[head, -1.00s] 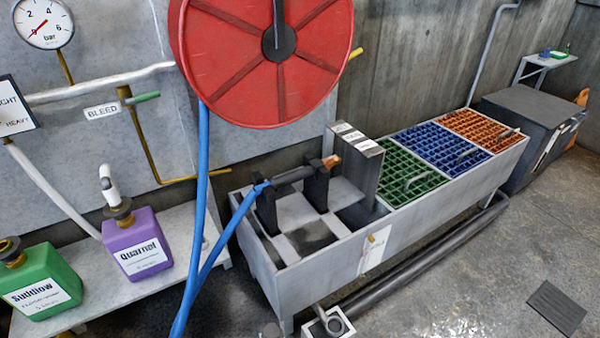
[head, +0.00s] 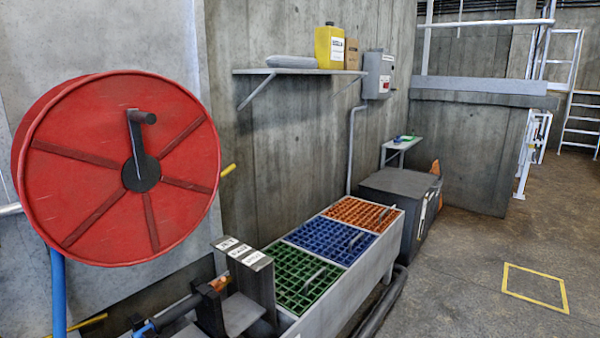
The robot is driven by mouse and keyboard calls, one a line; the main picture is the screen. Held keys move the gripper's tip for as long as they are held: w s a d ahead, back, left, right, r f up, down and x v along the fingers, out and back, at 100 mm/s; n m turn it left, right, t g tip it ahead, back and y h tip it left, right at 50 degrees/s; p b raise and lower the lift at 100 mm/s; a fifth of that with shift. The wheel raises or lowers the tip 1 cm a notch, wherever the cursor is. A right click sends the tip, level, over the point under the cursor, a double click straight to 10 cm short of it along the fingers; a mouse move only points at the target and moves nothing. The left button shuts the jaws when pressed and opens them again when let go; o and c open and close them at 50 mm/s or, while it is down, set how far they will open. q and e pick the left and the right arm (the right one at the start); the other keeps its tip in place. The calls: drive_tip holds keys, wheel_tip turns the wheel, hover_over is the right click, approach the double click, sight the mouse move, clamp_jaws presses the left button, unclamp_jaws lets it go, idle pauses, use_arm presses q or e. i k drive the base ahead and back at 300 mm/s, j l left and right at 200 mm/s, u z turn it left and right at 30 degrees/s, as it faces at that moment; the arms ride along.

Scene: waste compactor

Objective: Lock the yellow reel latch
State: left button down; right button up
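The red hose reel (head: 95,190) fills the left of the head view, with a dark crank handle (head: 140,150) at its hub. The yellow reel latch (head: 228,170) sticks out at the reel's right edge, against the concrete wall; part of it may be hidden behind the reel. It points up and to the right. A blue hose (head: 58,290) hangs down from the reel. Neither of my grippers is in view.
Below the reel stands a trough with green (head: 300,278), blue (head: 328,243) and orange grates (head: 362,213). A spray lance (head: 178,310) rests in its holder at the near end. A wall shelf (head: 300,71) holds a yellow jug (head: 329,47). The floor at right is open, with a yellow marked square (head: 535,287).

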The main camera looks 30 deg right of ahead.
sight(231, 166)
drive_tip(key=z, duration=0.35)
drive_tip(key=i+l, duration=0.2)
drive_tip(key=l, duration=0.2)
drive_tip(key=i+l, duration=0.2)
drive_tip(key=l, duration=0.15)
drive_tip(key=i+l+u, duration=0.1)
drive_tip(key=l, duration=0.3)
drive_tip(key=i+l, duration=0.4)
drive_tip(key=l, duration=0.35)
drive_tip(key=i+l+u, duration=0.1)
drive_tip(key=l, duration=0.3)
drive_tip(key=i+l, duration=0.25)
drive_tip(key=l, duration=0.15)
drive_tip(key=i+l, duration=0.15)
drive_tip(key=l, duration=0.25)
